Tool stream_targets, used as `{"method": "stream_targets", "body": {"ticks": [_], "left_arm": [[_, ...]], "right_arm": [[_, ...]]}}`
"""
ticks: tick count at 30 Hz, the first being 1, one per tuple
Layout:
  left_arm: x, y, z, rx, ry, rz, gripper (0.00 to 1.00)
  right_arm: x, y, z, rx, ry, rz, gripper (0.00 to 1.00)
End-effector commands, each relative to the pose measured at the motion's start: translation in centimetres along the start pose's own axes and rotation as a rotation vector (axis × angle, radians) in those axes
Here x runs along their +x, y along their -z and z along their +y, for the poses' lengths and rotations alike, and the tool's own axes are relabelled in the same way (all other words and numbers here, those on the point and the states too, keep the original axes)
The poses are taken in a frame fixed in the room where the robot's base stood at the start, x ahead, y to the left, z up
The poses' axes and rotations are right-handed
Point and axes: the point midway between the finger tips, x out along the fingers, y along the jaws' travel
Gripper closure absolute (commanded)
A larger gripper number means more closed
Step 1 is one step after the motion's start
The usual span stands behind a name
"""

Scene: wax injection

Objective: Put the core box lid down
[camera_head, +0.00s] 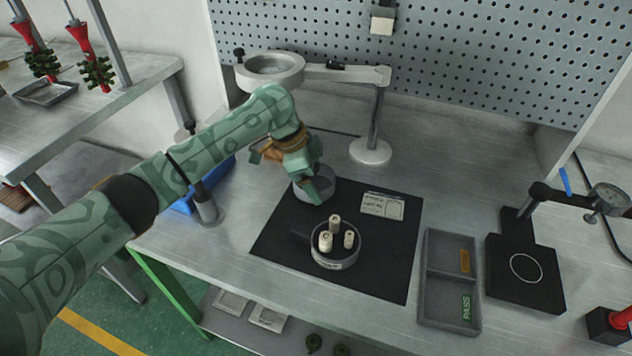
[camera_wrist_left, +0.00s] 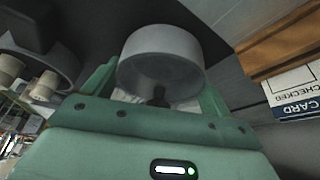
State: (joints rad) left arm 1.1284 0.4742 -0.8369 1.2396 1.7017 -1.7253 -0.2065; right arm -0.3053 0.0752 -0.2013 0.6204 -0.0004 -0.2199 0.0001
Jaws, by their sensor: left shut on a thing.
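The core box lid (camera_head: 303,192) is a grey round cap at the far left corner of the black mat. My left gripper (camera_head: 318,188) is shut on it. In the left wrist view the lid (camera_wrist_left: 160,62) fills the space between the green fingers, its hollow side partly facing the camera. I cannot tell whether it touches the surface below. The open core box (camera_head: 336,262) stands on the mat (camera_head: 385,275), nearer the front, with three pale cores (camera_head: 335,222) upright in it. The box (camera_wrist_left: 60,62) shows at the left of the wrist view. My right gripper is not in view.
A card (camera_head: 383,205) lies on the mat's back part. Right of the mat are a grey two-part tray (camera_head: 449,284) and a black gauge stand (camera_head: 525,290). A magnifier lamp (camera_head: 371,151) stands behind. A blue tray (camera_head: 185,205) is left, beneath my arm.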

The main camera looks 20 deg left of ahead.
Motion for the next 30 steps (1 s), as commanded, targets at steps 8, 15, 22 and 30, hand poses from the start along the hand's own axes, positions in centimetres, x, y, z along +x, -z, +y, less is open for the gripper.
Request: {"method": "stream_targets", "body": {"ticks": [8,15,22,30], "left_arm": [[0.3,-0.1,0.0,0.000,0.002,0.002,0.42],[0.5,-0.2,0.0,0.000,0.002,0.002,0.00],[-0.1,0.0,0.0,0.001,0.003,0.002,0.00],[-6.4,0.3,0.0,0.003,0.009,0.004,0.00]], "right_arm": [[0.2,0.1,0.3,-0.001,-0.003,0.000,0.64],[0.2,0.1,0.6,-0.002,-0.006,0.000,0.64],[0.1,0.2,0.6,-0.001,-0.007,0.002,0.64],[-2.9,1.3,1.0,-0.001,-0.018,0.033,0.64]]}}
